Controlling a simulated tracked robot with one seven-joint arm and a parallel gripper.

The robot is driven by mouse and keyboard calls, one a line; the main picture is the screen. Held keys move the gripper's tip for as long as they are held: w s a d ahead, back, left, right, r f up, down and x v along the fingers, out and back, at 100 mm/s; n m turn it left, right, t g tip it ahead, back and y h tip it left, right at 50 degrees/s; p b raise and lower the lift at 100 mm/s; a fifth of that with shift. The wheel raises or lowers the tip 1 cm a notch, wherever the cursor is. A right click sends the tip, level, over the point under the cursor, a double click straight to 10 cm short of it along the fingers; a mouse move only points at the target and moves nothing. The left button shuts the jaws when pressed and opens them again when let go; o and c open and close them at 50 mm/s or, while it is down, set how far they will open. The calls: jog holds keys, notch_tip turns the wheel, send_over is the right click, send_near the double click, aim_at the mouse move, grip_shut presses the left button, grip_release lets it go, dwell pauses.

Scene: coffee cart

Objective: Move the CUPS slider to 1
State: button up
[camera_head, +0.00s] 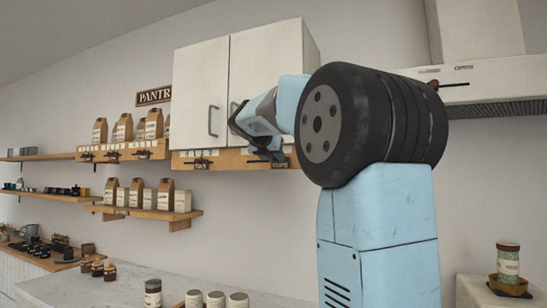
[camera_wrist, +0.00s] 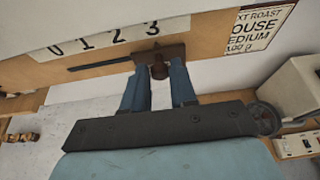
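In the wrist view a dark slider (camera_wrist: 177,51) with a round brown knob (camera_wrist: 158,71) sits on a wooden rail, under the 3 of a white scale strip (camera_wrist: 100,39) marked 0, 1, 2, 3. Its dark slot (camera_wrist: 98,63) runs left from it, past the lower numbers. No CUPS name is readable here. My gripper (camera_wrist: 160,73) is open, its two blue fingers on either side of the knob with a small gap at each side. In the head view my gripper (camera_head: 268,150) is up at the rail (camera_head: 222,154) below the wall cabinet (camera_head: 254,65) and hides part of it.
A card (camera_wrist: 262,28) reading partly "ROAST" and "MEDIUM" is right of the scale. More sliders (camera_head: 142,154) sit on the rail under the pantry bags (camera_head: 124,127). A lower shelf (camera_head: 150,212) holds more bags. The counter (camera_head: 100,287) holds several jars and cups.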

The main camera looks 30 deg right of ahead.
grip_shut()
jog(key=w+a, duration=0.1)
jog(key=w, duration=0.1)
jog(key=w+a, duration=0.4)
jog(key=shift+w, duration=0.2)
dwell(0.3)
jog(key=shift+o, duration=2.1)
grip_release()
jog(key=v, duration=1.3)
jog(key=shift+s+a+r, duration=0.2)
jog(key=shift+s+a, duration=0.05)
